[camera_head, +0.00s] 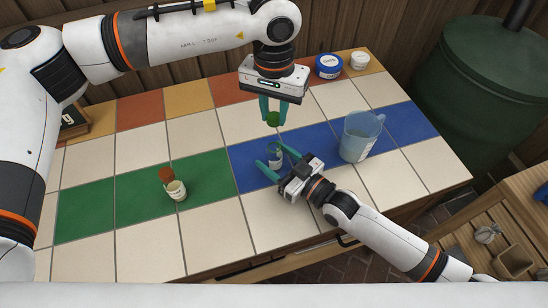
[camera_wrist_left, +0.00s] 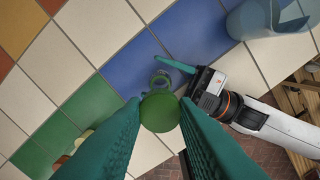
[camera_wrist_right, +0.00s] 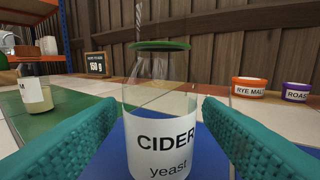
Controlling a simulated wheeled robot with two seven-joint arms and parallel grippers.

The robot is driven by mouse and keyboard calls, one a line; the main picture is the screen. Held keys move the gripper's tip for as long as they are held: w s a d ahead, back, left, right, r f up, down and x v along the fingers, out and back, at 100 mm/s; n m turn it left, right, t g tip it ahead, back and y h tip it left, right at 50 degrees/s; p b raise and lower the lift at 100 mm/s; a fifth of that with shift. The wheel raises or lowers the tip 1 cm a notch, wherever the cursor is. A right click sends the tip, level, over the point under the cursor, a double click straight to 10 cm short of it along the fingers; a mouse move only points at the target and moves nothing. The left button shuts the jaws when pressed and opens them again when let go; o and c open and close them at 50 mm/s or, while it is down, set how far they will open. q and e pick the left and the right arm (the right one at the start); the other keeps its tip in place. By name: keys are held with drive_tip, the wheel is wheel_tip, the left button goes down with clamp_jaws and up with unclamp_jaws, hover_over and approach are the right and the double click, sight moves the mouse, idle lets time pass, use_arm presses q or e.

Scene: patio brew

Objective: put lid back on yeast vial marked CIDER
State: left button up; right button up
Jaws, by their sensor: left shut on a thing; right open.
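The CIDER yeast vial (camera_wrist_right: 160,140) is clear glass with a white label reading CIDER yeast. It stands upright on the blue tiles and also shows in the head view (camera_head: 275,158). My right gripper (camera_head: 270,162) is open, with one finger on each side of the vial. My left gripper (camera_head: 272,105) points down and is shut on a green lid (camera_head: 273,119). In the head view the lid appears above the vial, with a gap between. In the left wrist view the lid (camera_wrist_left: 159,112) partly overlaps the vial (camera_wrist_left: 162,80). In the right wrist view a green disc shows at the vial's top.
A blue jug (camera_head: 358,138) stands right of my grippers. A blue tub (camera_head: 328,67) and a white tub (camera_head: 360,61) are at the back.

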drive_tip(key=shift+w+a, duration=0.2)
drive_tip(key=shift+a, duration=0.05)
drive_tip(key=shift+c, duration=0.3)
clamp_jaws()
use_arm(q)
drive_tip(key=shift+f, duration=2.5)
drive_tip(key=shift+f, duration=0.9)
drive_tip(key=shift+f, duration=0.55)
